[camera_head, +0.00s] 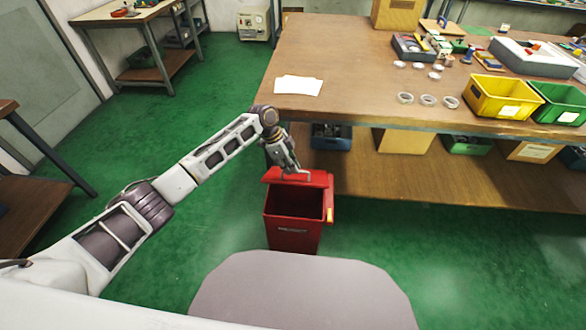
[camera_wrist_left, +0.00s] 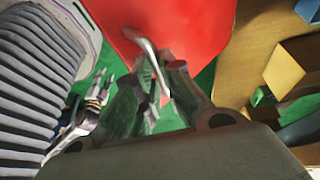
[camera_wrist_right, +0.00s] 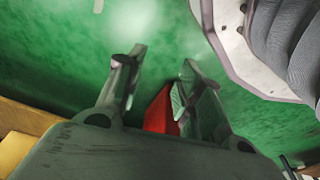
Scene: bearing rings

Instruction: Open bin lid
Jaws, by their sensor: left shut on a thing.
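A red bin (camera_head: 293,233) stands on the green floor in front of the workbench. Its red lid (camera_head: 318,177) is raised at the back, and the dark inside of the bin shows. My left gripper (camera_head: 298,172) is at the lid and shut on its metal handle. In the left wrist view the bent handle (camera_wrist_left: 143,42) runs from the red lid (camera_wrist_left: 190,25) to the fingers (camera_wrist_left: 155,88). My right gripper (camera_wrist_right: 160,75) shows only in its wrist view, with fingers apart and empty. A red patch, probably the bin (camera_wrist_right: 160,112), shows beyond them.
The wooden workbench (camera_head: 350,75) is behind the bin, with its lower shelf (camera_head: 400,175) close to the bin's right. On top are white papers (camera_head: 298,85), several rings (camera_head: 428,100), a yellow bin (camera_head: 495,97) and a green bin (camera_head: 560,103). Green floor to the left is clear.

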